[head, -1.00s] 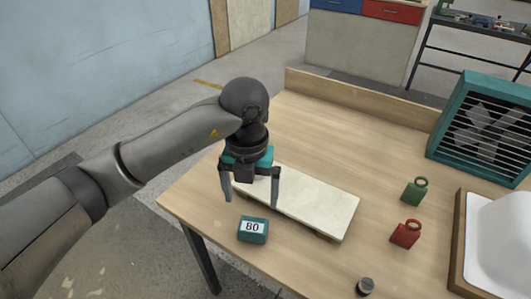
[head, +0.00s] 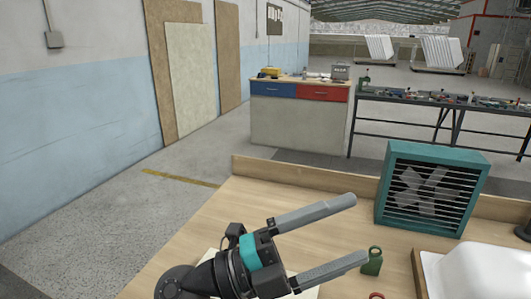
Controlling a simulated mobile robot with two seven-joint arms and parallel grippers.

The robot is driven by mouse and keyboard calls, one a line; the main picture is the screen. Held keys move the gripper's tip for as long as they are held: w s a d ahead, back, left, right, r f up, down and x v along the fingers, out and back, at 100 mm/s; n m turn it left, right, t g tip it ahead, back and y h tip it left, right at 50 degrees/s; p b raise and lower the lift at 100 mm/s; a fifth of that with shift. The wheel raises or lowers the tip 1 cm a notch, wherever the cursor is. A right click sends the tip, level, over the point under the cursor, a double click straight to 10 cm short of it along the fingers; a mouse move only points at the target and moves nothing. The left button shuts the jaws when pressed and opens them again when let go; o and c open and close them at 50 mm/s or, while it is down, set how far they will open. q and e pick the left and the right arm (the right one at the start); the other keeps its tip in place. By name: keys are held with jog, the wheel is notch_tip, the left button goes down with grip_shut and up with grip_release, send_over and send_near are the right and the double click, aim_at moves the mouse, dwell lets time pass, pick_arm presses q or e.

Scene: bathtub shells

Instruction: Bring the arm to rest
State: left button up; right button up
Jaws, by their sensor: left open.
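My left gripper (head: 362,230) is raised over the wooden table (head: 225,208) in the lower middle of the head view. Its two long grey fingers are spread apart and point to the right, with nothing between them. The arm behind the wrist is mostly below the frame. A pale board (head: 207,257) on the table shows only in part behind the gripper. My right gripper is out of view.
A teal fan (head: 432,190) stands at the table's back right. A white shell (head: 480,272) lies at the lower right. A workbench (head: 300,125) stands beyond.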

pick_arm(q)
jog(key=w+a+f+n+t+y, duration=0.1)
jog(key=w+a+n+t+y, duration=0.5)
jog(key=n+t, duration=0.4)
jog(key=w+a+n+t+y, duration=0.3)
jog(key=a+n+t+y, duration=0.4)
jog(key=a+n, duration=0.3)
jog(key=s+a+f+n+g+y, duration=0.1)
jog(key=a+f+n+g+y, duration=0.3)
jog(key=f, duration=0.4)
jog(key=s+a+f+n+g+y, duration=0.2)
jog(key=a+f+n+y, duration=0.25)
jog(key=f, duration=0.35)
jog(key=s+a+f+n+g, duration=0.1)
jog(key=s+f+n+g, duration=0.1)
jog(key=s+f+g, duration=1.35)
jog(key=s+f+t, duration=0.1)
jog(key=s+f, duration=0.2)
jog(key=f, duration=0.9)
jog(key=s+f+t, duration=0.2)
jog(key=s+f, duration=0.1)
jog(key=f, duration=0.8)
jog(key=s+a+f+g, duration=0.1)
jog(key=s+a+f, duration=0.1)
jog(key=s+f, duration=1)
jog(key=s, duration=0.3)
jog(key=shift+a+m, duration=0.35)
